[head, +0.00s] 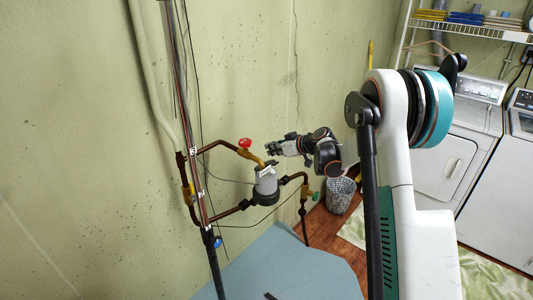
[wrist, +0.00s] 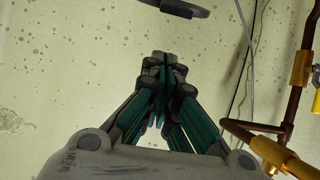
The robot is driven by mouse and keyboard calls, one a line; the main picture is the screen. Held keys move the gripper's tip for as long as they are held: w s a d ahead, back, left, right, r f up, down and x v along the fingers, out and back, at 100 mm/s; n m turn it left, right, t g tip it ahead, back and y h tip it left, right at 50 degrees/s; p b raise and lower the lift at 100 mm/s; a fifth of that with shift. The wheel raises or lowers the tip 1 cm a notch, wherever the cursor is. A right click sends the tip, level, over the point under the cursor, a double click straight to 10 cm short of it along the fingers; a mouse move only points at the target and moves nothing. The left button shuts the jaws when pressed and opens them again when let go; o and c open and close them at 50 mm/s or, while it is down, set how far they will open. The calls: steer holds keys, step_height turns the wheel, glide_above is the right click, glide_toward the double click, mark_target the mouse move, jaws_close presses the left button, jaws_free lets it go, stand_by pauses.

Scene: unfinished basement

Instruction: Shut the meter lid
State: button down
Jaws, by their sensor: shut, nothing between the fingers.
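The meter (head: 266,182) is a pale grey cylinder with a dark lower part, set between brass and dark pipes by the wall in the head view. Its lid is too small there to tell how far it stands open. My gripper (head: 269,149) is just above the meter, pointing left, with its fingers together and empty. In the wrist view my gripper (wrist: 162,62) is also shut, in front of the stained wall. A dark rounded piece shows at the top edge of that view; I cannot tell whether it is the lid.
A red valve handle (head: 245,143) sits close left of my gripper. Brass pipes (wrist: 262,147) run along the right of the wrist view. A blue-grey surface (head: 285,272) lies below the meter. A patterned basket (head: 340,195) and white washing machines (head: 440,160) stand to the right.

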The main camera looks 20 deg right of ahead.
steer(key=shift+s+d+f+b, duration=0.6)
steer(key=shift+s+f+b, duration=0.45)
steer(key=shift+f, duration=0.7)
steer(key=shift+s+d+f+b, duration=0.75)
steer(key=shift+f+b, duration=0.5)
steer(key=shift+f, duration=0.5)
steer(key=shift+s+d+f+b, duration=0.5)
steer(key=shift+s+f+b, duration=0.55)
steer(key=shift+f, duration=0.7)
steer(key=shift+w, duration=0.1)
steer(key=shift+s+d+r, duration=0.1)
steer(key=shift+s+d, duration=0.35)
steer(key=shift+s, duration=0.2)
